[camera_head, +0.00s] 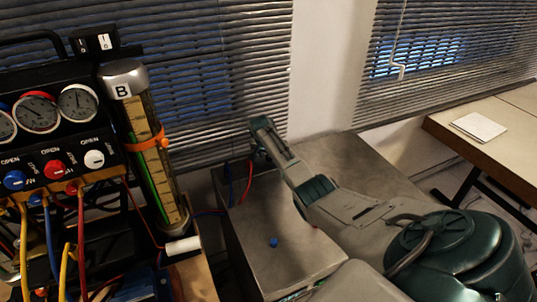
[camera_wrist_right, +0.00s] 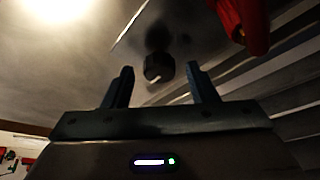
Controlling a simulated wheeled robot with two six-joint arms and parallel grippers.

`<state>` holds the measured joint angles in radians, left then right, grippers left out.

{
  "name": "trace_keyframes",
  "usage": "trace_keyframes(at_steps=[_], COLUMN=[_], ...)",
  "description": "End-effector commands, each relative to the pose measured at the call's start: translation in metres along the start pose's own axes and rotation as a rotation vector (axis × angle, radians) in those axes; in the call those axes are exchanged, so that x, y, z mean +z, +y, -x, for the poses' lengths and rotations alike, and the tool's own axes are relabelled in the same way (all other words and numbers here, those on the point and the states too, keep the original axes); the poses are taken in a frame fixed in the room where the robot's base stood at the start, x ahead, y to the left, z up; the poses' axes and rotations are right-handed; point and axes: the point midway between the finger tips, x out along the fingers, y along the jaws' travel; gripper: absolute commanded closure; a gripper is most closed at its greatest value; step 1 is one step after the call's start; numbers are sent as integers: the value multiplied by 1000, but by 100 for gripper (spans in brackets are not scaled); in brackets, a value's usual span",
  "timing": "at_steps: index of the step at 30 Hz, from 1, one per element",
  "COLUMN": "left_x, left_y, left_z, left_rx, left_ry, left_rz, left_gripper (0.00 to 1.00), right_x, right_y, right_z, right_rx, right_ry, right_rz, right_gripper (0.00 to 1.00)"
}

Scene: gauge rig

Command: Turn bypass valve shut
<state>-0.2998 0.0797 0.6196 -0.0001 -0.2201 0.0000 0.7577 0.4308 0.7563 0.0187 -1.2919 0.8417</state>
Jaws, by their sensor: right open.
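A black panel on the left has a blue knob (camera_head: 14,180), a red knob (camera_head: 54,170) and a white knob (camera_head: 94,158), with OPEN labels above them. I cannot tell which one is the bypass valve. My right gripper (camera_head: 262,130) is to the right of the panel and the gauge column, apart from the knobs. In the right wrist view the right gripper (camera_wrist_right: 162,80) is open, its two fingers spread. A dark round thing (camera_wrist_right: 158,67) shows beyond the gap between the fingertips; I cannot tell what it is. My left gripper is not in view.
A clear column marked B (camera_head: 155,150) with an orange clamp stands beside the dials (camera_head: 78,102). Coloured hoses (camera_head: 82,235) hang below the panel. A grey box (camera_head: 280,265) carries a small blue piece (camera_head: 273,242). A wooden table (camera_head: 500,150) stands at right.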

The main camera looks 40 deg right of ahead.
Motion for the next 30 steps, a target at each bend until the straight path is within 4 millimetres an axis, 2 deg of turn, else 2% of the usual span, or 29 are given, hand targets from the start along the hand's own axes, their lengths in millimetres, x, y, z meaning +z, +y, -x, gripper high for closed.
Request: trace_keyframes(at_steps=[5, 8, 21, 24, 30], left_x=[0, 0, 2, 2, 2], left_y=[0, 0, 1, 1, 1], left_z=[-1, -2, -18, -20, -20], left_rx=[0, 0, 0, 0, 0], left_ry=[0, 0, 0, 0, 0], left_rz=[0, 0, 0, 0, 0], left_gripper=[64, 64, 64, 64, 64], right_x=[0, 0, 0, 0, 0], right_y=[0, 0, -1, -1, 0], right_z=[8, 20, 92, 102, 108], right_rx=[-1, -1, -3, -2, 0], right_ry=[2, 3, 2, 1, 0], right_rz=[0, 0, 0, 0, 0], right_gripper=[48, 48, 48, 48, 48])
